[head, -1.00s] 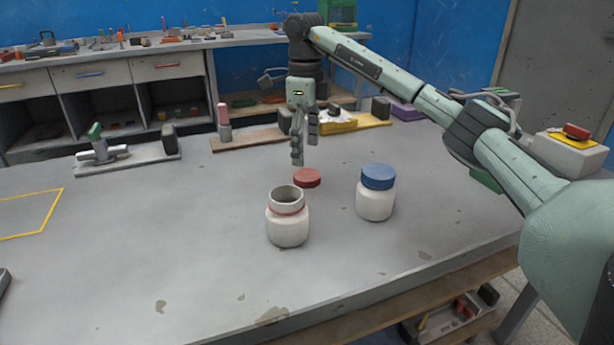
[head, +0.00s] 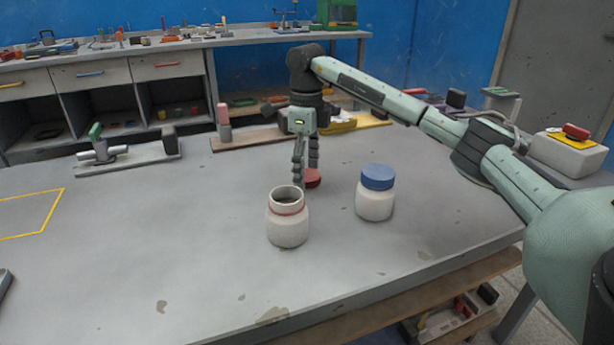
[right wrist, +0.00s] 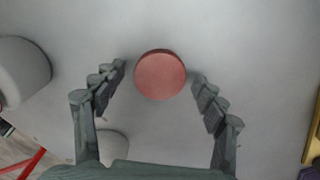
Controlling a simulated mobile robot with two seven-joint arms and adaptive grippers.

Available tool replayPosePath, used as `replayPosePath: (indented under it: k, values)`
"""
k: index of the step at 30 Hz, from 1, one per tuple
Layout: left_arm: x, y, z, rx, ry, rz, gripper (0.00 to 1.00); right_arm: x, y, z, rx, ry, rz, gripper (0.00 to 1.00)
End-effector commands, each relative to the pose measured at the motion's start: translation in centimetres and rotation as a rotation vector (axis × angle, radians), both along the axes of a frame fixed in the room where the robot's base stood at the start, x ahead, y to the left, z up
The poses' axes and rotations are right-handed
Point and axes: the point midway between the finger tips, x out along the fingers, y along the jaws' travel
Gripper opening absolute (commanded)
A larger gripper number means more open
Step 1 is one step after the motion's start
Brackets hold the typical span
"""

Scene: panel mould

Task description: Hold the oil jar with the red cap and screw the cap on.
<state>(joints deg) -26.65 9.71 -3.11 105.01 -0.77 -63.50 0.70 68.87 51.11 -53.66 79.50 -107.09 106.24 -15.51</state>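The open white oil jar (head: 288,228) with a red ring around its neck stands upright on the bench in the head view. The round red cap (head: 314,178) lies flat on the bench behind it, apart from the jar. My right gripper (head: 306,180) points down at the cap and partly covers it in the head view. In the right wrist view the cap (right wrist: 160,74) shows between the spread fingertips of the right gripper (right wrist: 159,77), with gaps on both sides. The right gripper is open and empty.
A white jar with a blue cap (head: 376,192) stands right of the open jar. A metal fixture (head: 127,157) and a wooden board (head: 250,140) lie toward the back. A yellow outline (head: 40,215) marks the left bench. The front middle is clear.

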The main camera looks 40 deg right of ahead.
Motion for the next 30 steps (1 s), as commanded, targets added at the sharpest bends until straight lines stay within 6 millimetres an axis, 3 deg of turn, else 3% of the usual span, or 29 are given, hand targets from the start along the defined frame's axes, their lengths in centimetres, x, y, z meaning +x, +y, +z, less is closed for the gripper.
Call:
replayPosePath:
  k: [1, 6, 19, 23, 27, 30]
  values:
    - [0.1, 0.0, 0.1, 0.000, -0.002, 0.000, 0.28, 0.0, 0.0, 0.0, 0.000, 0.000, 0.000, 0.61]
    - [0.1, 0.0, 0.1, 0.000, -0.004, -0.001, 0.28, 0.0, 0.0, 0.0, 0.000, 0.000, 0.000, 0.42]
    - [-0.8, 0.0, -0.3, 0.000, 0.012, 0.000, 0.28, 0.0, 0.0, 0.5, 0.000, 0.000, 0.000, 0.42]
    - [-1.1, 0.0, -0.4, 0.001, 0.018, 0.000, 0.28, 0.1, 0.0, 1.8, 0.000, -0.004, 0.000, 0.42]
    - [-0.8, -0.1, 0.1, 0.002, 0.012, 0.000, 0.28, 0.1, 0.0, 4.3, 0.000, -0.005, 0.000, 0.42]
    - [-0.5, -0.1, 0.5, 0.003, 0.008, 0.000, 0.28, 1.2, 2.2, 5.5, 0.002, -0.005, 0.005, 0.42]
